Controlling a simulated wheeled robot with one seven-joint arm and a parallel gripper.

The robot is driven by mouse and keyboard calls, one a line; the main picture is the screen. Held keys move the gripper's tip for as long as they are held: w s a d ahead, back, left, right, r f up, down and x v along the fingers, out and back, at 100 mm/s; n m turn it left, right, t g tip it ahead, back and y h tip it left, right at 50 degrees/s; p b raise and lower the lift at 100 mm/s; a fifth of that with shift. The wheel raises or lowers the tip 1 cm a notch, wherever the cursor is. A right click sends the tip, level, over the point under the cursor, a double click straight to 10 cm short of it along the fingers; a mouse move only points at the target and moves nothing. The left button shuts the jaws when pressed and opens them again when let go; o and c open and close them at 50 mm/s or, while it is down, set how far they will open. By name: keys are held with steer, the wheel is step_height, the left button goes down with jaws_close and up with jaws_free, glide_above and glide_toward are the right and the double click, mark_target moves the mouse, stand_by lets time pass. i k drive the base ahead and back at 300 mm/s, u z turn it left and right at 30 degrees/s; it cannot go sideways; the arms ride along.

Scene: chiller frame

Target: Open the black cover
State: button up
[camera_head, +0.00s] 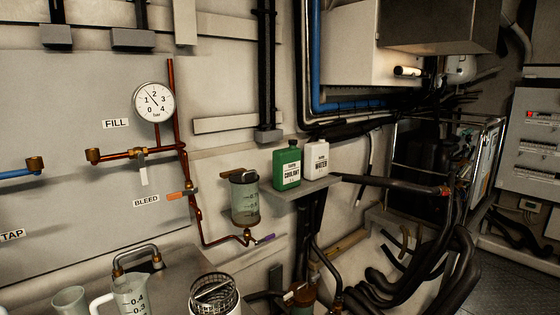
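A clear graduated vessel (245,204) is mounted on the wall near the middle of the view. A dark lid (244,177) sits on its top and looks shut; it is the likeliest black cover, though I cannot be sure. A small brownish bar (232,174) shows at the lid's left side. The vessel looks partly filled with pale liquid. My gripper does not show in this view, so its state and its distance from the lid are hidden.
A green coolant bottle (287,167) and a white water bottle (315,160) stand on a small shelf (300,187) right of the vessel. Copper pipes and a pressure gauge (154,102) are at left. A jug (131,296) and a wire basket (214,294) stand in front. Black hoses (440,270) crowd the right.

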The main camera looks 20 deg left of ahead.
mark_target(251, 176)
steer(key=u, duration=0.3)
steer(key=i, duration=0.85)
steer(key=u, duration=0.9)
steer(key=i, duration=0.3)
steer(key=u, duration=0.15)
